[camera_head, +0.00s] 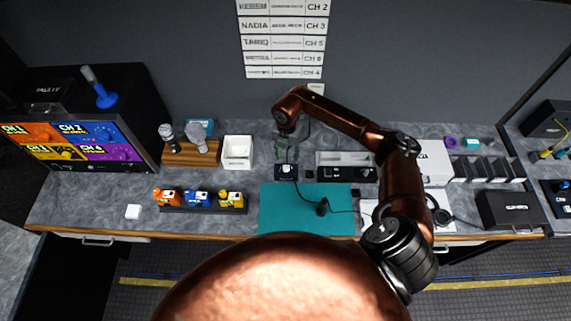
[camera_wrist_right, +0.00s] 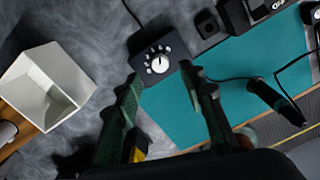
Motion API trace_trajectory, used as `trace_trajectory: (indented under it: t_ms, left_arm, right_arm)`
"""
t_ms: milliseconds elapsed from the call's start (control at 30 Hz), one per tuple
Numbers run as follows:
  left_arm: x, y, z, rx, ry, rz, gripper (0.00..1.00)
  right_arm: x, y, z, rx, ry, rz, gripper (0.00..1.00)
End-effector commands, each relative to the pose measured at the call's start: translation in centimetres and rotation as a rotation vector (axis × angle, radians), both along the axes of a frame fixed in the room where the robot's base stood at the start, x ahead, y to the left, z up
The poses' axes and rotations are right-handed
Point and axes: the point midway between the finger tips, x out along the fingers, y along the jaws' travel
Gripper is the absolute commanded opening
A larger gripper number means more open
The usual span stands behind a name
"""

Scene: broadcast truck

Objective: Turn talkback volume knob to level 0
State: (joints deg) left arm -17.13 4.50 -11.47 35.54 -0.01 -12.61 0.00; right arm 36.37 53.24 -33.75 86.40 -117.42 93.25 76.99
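The talkback box (camera_wrist_right: 168,50) is a small dark box with a round white knob (camera_wrist_right: 158,63) and light marks around it in the right wrist view. In the head view the box (camera_head: 287,178) sits at the back edge of the teal mat. My right gripper (camera_wrist_right: 161,76) is open, with its two fingers apart and the knob just beyond the gap between the tips. It also shows in the head view (camera_head: 286,156), over the box. I cannot read the level the knob points to. My left gripper is not in view.
A white open bin (camera_head: 237,153) stands left of the box. A black device (camera_head: 348,173) lies to the right. Several coloured items stand in a dark rack (camera_head: 203,209) at the front left.

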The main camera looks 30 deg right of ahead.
Motion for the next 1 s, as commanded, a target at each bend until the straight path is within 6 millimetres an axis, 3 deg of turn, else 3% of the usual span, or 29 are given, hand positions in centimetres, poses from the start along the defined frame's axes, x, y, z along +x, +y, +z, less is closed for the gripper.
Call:
trace_trajectory:
  t_ms: [433,800,1000]
  left_arm:
    - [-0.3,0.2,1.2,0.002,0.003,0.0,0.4]
    - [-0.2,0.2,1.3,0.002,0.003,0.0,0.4]
    - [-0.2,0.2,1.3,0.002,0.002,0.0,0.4]
  right_arm:
    - [-0.2,0.1,-6.2,0.005,0.002,0.002,0.37]
    - [-0.2,0.1,-7.0,0.006,0.0,0.002,0.37]
    - [-0.2,0.1,-7.0,0.006,0.0,0.002,0.24]
